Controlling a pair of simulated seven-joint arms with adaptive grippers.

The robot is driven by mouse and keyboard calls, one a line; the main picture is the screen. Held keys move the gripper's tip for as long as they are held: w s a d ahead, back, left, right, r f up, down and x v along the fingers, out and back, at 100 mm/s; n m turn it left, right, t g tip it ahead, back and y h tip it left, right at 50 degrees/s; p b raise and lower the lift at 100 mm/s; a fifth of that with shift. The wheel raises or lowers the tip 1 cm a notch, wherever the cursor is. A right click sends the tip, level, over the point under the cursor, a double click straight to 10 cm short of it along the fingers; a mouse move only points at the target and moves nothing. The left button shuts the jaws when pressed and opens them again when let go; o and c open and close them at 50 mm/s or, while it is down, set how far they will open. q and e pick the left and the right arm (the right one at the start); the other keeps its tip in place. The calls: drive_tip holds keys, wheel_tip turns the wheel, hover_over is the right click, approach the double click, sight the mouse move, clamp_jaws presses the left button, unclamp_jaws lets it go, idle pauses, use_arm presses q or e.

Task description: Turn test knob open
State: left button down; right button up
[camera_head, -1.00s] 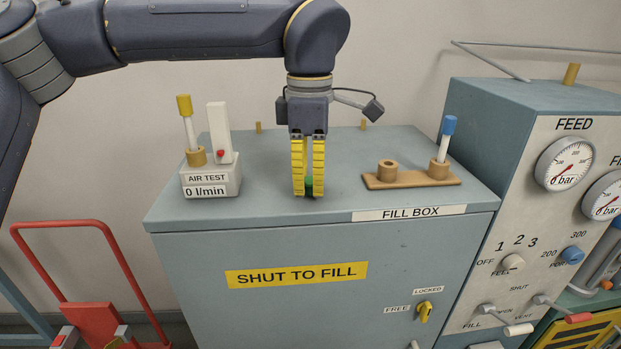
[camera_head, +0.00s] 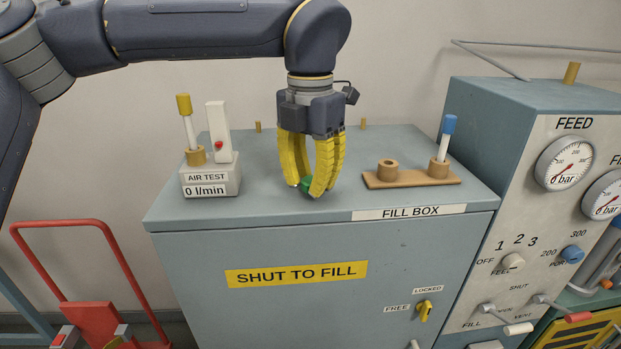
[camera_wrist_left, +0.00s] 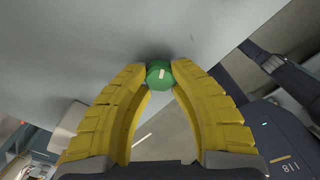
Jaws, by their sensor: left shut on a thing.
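The green test knob (camera_head: 306,187) sits on the top of the blue-grey fill box, near its front edge. My left gripper (camera_head: 311,190) points straight down over it, its yellow fingers shut on the knob. In the left wrist view the green knob (camera_wrist_left: 160,74), with a pale mark on its face, lies between the two fingertips (camera_wrist_left: 160,72). The fingers hide part of the knob in the head view. My right gripper is not in view.
The air test unit (camera_head: 211,182), reading 0 l/min, stands to the left with a yellow-capped tube. A wooden holder (camera_head: 411,181) with a blue-capped tube is to the right. The gauge panel (camera_head: 530,215) rises at the far right.

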use_arm(q)
drive_tip(key=n, duration=0.7)
drive_tip(key=shift+s+d+f, duration=0.1)
drive_tip(key=shift+s, duration=0.05)
drive_tip(key=n, duration=0.6)
drive_tip(key=shift+d+n, duration=0.1)
drive_tip(key=shift+n, duration=0.3)
drive_tip(key=n, duration=0.7)
drive_tip(key=shift+d, duration=0.1)
drive_tip(key=n, duration=0.3)
drive_tip(key=shift+n, duration=0.4)
drive_tip(key=shift+w+n, duration=0.25)
drive_tip(key=shift+n, duration=1.55)
